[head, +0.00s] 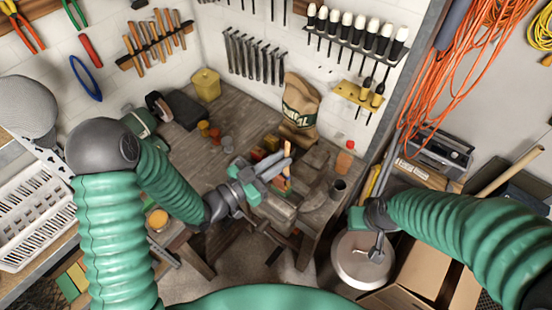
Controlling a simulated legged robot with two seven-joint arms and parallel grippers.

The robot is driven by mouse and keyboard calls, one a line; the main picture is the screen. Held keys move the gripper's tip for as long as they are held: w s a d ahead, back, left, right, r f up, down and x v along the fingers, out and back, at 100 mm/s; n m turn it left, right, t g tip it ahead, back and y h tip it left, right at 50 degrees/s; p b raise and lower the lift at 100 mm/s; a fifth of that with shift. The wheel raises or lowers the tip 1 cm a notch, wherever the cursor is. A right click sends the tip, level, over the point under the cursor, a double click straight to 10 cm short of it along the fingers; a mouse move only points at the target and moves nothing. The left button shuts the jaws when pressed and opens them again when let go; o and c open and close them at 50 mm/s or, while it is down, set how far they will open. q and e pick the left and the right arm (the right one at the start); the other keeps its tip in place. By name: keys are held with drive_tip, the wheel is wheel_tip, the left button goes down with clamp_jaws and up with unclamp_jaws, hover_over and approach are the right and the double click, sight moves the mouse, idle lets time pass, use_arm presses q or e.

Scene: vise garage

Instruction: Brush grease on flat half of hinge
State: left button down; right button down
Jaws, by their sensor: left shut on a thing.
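My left gripper (278,168) is over the front right part of the wooden workbench (190,155). It is shut on a slim orange-brown thing (287,172), which looks like the brush; its tip is hard to make out. A grey metal block that looks like the vise (277,208) is just below and in front of this gripper, partly covered by it. I cannot make out the hinge or any grease on it. My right gripper (377,248) points down over a round metal lid (362,262), off the bench. Its fingers are too small to tell open or shut.
A paper bag (299,103), a yellow tin (206,84) and small jars (215,136) stand on the bench. A red-capped bottle (345,158) and dark cup (339,188) are near its right edge. An open cardboard box (425,262) is at lower right.

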use_arm(q)
drive_tip(key=shift+w+a, duration=0.45)
drive_tip(key=shift+a, duration=0.2)
drive_tip(key=shift+s+d, duration=0.45)
drive_tip(key=shift+d, duration=0.15)
drive_tip(key=shift+w, duration=0.1)
drive_tip(key=shift+w+a+b, duration=0.3)
drive_tip(key=shift+w+a, duration=0.1)
drive_tip(key=shift+a, duration=0.2)
drive_tip(key=shift+s+d+f, duration=0.1)
drive_tip(key=shift+s+d, duration=0.45)
drive_tip(key=shift+d, duration=0.1)
drive_tip(key=shift+w+a, duration=0.5)
drive_tip(key=shift+a, duration=0.15)
drive_tip(key=shift+r, duration=0.2)
